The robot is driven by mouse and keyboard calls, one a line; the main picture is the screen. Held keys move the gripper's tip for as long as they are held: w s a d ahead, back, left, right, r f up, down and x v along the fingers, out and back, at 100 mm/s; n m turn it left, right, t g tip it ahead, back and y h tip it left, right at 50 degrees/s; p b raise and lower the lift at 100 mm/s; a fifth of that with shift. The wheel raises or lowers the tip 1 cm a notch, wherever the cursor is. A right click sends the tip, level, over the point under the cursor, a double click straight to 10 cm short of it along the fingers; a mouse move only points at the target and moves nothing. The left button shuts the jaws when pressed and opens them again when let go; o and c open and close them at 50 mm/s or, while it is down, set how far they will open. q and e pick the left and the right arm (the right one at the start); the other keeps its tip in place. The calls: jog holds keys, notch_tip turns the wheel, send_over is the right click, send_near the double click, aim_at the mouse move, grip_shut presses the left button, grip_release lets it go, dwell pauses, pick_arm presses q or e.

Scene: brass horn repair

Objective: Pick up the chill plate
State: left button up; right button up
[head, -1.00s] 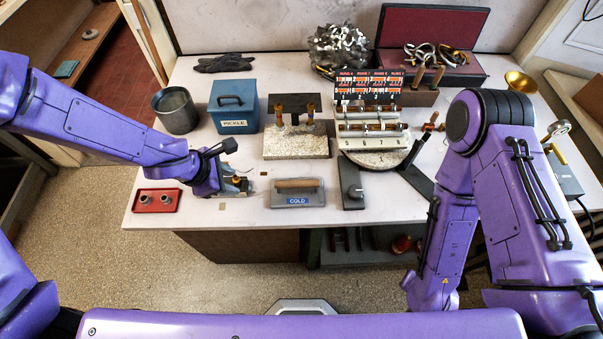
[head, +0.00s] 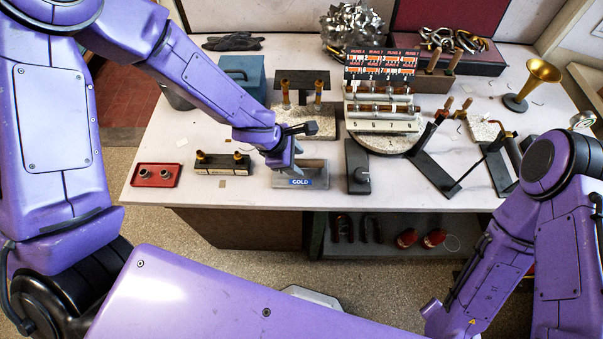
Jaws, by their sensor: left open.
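The chill plate is a grey block marked COLD (head: 316,176) on the front middle of the white bench. Its wooden handle, seen earlier, is now hidden behind my left gripper (head: 286,168). The left gripper is open and points down over the plate's handle area. I cannot tell whether its fingers are around the handle or just above it. The plate appears to rest flat on the bench. My right arm is folded at the right, and its gripper does not show.
Left of the plate are a dark block with two brass-coloured knobs (head: 222,164) and a red tray (head: 157,175). Close on its right is a dark plate with a knob (head: 357,168). Behind are the blue pickle box (head: 243,72) and a soldering block (head: 307,118). A brass horn (head: 541,74) stands far right.

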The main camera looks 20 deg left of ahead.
aim_at(298, 162)
pick_arm(q)
jog(key=b+x, duration=0.1)
jog(key=x, duration=0.2)
jog(key=shift+d+f, duration=0.1)
jog(key=shift+c, duration=0.7)
grip_shut()
